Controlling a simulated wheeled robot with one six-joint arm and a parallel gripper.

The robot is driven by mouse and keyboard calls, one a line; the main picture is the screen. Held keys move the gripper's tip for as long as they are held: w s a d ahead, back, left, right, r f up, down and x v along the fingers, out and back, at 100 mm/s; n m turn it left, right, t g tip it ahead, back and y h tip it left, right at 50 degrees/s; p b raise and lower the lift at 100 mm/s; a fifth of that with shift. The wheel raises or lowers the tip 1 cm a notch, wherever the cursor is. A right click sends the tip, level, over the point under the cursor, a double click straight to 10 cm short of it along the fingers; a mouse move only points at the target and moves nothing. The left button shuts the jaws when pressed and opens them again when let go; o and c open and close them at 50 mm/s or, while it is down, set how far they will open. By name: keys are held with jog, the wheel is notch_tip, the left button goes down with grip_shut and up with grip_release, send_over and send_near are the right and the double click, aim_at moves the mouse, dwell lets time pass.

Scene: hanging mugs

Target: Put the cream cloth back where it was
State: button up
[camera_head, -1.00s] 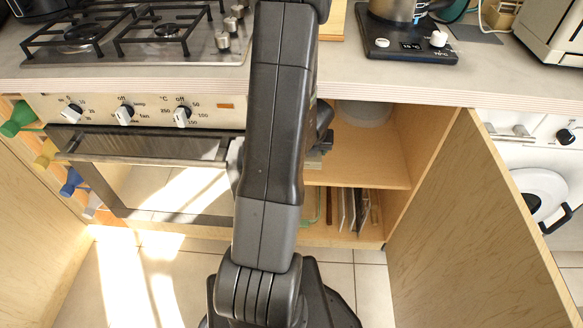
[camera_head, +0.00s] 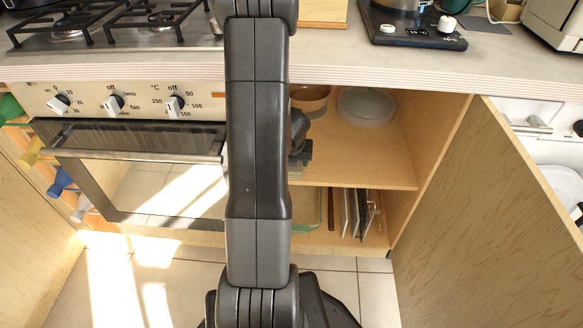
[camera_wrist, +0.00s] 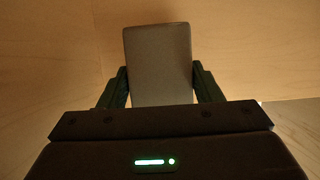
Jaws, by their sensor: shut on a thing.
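My gripper (camera_wrist: 160,72) is shut on a flat, rounded rectangle in the wrist view. It looks grey-beige in the dim light, and I take it to be the cream cloth (camera_wrist: 158,52). It stands up between the two dark fingers, with wooden surfaces beyond it. In the head view my arm hides most of the gripper. A dark part of it (camera_head: 301,150) shows at the arm's right edge, in front of the open cupboard. I cannot make out the cloth clearly there.
The open cupboard's upper shelf (camera_head: 370,165) holds a brown bowl (camera_head: 312,97) and a pale bowl (camera_head: 367,106) at the back. Trays and boards (camera_head: 352,212) stand below. The cupboard door (camera_head: 480,210) is open at right. The oven (camera_head: 150,180) is at left, the worktop (camera_head: 330,66) above.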

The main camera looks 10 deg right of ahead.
jog(key=shift+a+f, duration=0.15)
jog(key=shift+f, duration=0.5)
jog(key=shift+f+b, duration=0.15)
jog(key=shift+b, duration=0.25)
jog(key=o, duration=1)
jog(key=shift+o, duration=0.2)
